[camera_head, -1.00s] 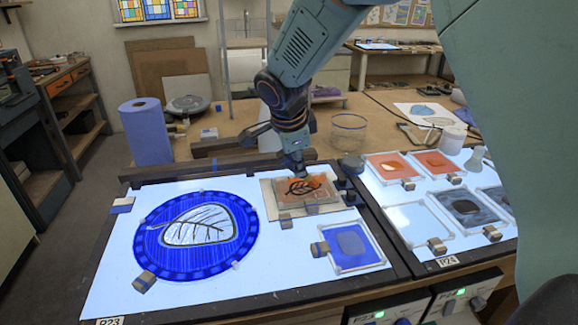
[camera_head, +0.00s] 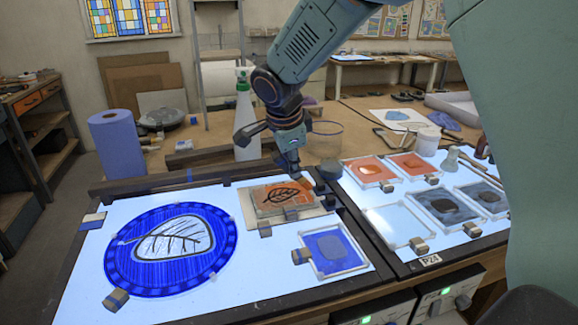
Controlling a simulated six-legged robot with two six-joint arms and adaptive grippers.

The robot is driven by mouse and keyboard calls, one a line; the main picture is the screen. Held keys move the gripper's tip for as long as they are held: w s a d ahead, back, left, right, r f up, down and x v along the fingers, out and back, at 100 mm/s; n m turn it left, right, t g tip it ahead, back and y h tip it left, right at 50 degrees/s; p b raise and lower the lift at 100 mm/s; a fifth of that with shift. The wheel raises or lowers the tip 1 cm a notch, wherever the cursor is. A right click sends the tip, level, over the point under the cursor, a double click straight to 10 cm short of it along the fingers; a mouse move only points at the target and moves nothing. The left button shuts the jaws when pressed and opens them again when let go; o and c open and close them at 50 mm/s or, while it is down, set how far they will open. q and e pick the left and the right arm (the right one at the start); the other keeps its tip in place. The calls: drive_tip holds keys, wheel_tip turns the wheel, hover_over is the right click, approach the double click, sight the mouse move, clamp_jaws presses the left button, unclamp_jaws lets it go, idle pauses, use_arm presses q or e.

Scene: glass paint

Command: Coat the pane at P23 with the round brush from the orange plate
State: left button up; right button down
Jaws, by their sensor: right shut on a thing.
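The pane at P23 (camera_head: 118,254) is a round blue disc with a pale leaf at its centre, lying flat on the lit table at left. The orange plate (camera_head: 264,194), a small orange-coated plate with a dark leaf drawing, lies on a beige board to its right. My right gripper (camera_head: 293,168) points down just above the back right corner of the orange plate. It is shut on a slim thing, seemingly the round brush, mostly hidden by the fingers; I cannot tell whether its tip touches the plate. My left gripper is not in view.
A blue pane (camera_head: 334,247) lies front right of the orange plate. Small dark pots (camera_head: 330,170) stand right beside the gripper. A spray bottle (camera_head: 246,122) stands close behind it, left of a glass jar (camera_head: 326,140). More panes lie on the P24 table (camera_head: 405,260).

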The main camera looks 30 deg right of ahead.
drive_tip(key=shift+r, duration=0.4)
drive_tip(key=shift+w+a+r+p, duration=0.1)
drive_tip(key=shift+w+a+p, duration=0.45)
drive_tip(key=shift+w+a, duration=0.1)
drive_tip(key=w+a+p, duration=0.3)
drive_tip(key=w+a, duration=0.3)
drive_tip(key=a, duration=0.1)
drive_tip(key=shift+a, duration=0.2)
drive_tip(key=shift+s+d, duration=0.1)
drive_tip(key=shift+s, duration=0.05)
drive_tip(key=shift+a, duration=0.2)
drive_tip(key=shift+f, duration=0.2)
